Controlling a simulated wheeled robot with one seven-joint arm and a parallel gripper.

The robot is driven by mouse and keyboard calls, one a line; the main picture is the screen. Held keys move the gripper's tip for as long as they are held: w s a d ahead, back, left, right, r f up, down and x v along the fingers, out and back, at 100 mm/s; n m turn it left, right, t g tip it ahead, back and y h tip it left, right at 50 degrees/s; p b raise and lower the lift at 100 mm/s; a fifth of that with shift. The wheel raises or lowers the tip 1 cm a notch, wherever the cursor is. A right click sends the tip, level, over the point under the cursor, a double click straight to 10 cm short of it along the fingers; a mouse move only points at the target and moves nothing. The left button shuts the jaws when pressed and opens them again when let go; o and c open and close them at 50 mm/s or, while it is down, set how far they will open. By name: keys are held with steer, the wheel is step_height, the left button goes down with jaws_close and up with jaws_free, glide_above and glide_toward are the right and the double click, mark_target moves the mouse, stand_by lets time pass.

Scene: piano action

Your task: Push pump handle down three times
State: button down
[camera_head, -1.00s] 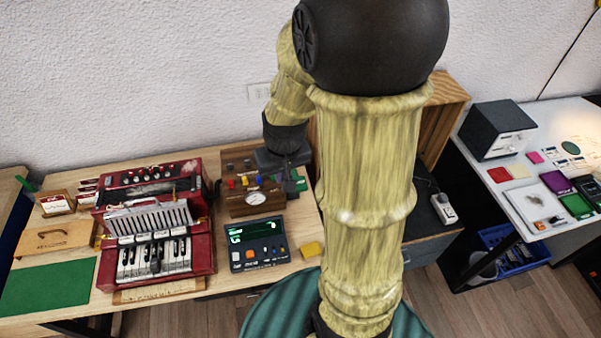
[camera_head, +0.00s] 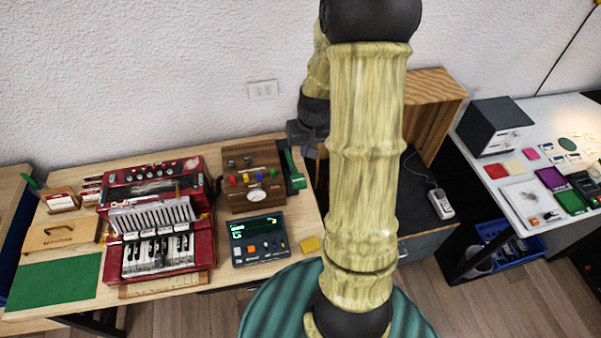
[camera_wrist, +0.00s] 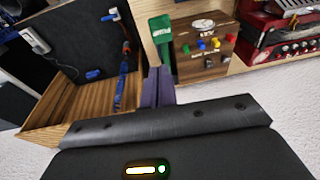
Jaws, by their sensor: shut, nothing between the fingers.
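The pump handle is a green lever (camera_head: 293,168) on the right side of a wooden pump box (camera_head: 250,178). The box has a round white gauge and coloured knobs on its front. In the wrist view the green handle (camera_wrist: 161,38) stands just beyond the fingertips, beside the box (camera_wrist: 203,45). My gripper (camera_head: 311,150) is beside and slightly right of the handle, partly hidden by my own arm. In the wrist view its two dark purple fingers (camera_wrist: 158,80) are together and hold nothing. I cannot tell whether they touch the handle.
A red accordion (camera_head: 160,225) stands left of the pump box. An open wooden crate (camera_head: 432,105) stands to the right. The wall is close behind.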

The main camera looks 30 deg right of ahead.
steer(key=p, duration=0.4)
glide_toward(300, 179)
steer(key=x, duration=0.5)
steer(key=shift+w, duration=0.3)
steer(key=shift+s+a+f+p, duration=0.15)
steer(key=shift+f+p, duration=0.15)
steer(key=shift+f, duration=0.55)
